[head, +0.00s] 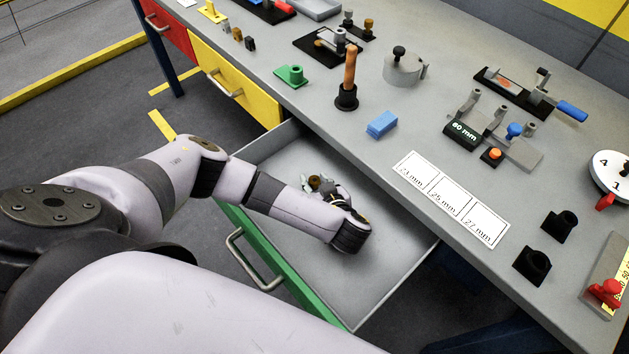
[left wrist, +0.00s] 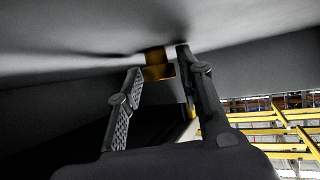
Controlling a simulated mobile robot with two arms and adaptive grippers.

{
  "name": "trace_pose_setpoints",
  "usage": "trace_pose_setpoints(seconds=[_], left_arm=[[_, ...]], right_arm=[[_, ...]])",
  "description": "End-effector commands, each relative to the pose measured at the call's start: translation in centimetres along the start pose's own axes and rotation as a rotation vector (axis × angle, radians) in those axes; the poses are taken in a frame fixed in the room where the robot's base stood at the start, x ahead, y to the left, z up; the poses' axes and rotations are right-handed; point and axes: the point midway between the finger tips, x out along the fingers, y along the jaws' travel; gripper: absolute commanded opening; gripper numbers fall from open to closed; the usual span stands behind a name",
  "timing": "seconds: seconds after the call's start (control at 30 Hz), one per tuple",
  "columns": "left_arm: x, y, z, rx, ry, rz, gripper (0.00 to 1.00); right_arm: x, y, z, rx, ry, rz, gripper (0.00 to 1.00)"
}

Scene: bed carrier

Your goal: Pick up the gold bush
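The gold bush (left wrist: 156,66) is in the left wrist view, a small gold piece against a grey surface, between and just beyond the fingertips. My left gripper (left wrist: 160,62) has its two fingers apart, one on each side of the bush. Contact with the bush cannot be made out. In the head view my left arm reaches into the open green-fronted drawer (head: 377,262), and my left gripper (head: 320,184) is low inside it, partly hidden by my wrist. The bush cannot be made out clearly there. My right gripper is not in view.
The grey workbench (head: 330,128) runs above the drawer. It carries a blue block (head: 381,124), a black stand with an orange-brown handle (head: 348,80), a white label sheet (head: 450,198) and two black holders (head: 533,264). The drawer walls surround my gripper. The drawer floor at the front right is bare.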

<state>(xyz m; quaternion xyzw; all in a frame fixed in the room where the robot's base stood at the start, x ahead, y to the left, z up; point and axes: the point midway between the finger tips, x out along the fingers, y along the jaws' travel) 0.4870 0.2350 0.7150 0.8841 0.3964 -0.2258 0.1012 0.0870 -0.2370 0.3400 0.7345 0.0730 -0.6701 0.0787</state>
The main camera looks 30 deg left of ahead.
Motion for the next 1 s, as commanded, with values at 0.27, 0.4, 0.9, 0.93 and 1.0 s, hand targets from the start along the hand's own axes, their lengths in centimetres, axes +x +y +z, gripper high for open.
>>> trace_pose_setpoints(seconds=[0.27, 0.4, 0.9, 0.93, 1.0], left_arm=[[0.0, 0.0, 0.0, 0.000, 0.000, 0.000, 0.13], [0.0, 0.0, 0.0, 0.000, 0.000, 0.000, 0.04], [-0.4, 0.0, -0.6, -0.001, -0.001, 0.001, 0.00], [-0.5, 0.0, -0.8, -0.001, -0.001, 0.001, 0.00], [-0.9, 0.0, -1.6, -0.002, -0.002, 0.000, 0.00]], right_arm=[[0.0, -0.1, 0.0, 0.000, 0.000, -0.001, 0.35], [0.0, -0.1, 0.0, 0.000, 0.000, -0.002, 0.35], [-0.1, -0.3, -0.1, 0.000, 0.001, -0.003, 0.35], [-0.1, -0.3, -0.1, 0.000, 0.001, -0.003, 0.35], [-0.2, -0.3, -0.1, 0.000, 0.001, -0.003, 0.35]])
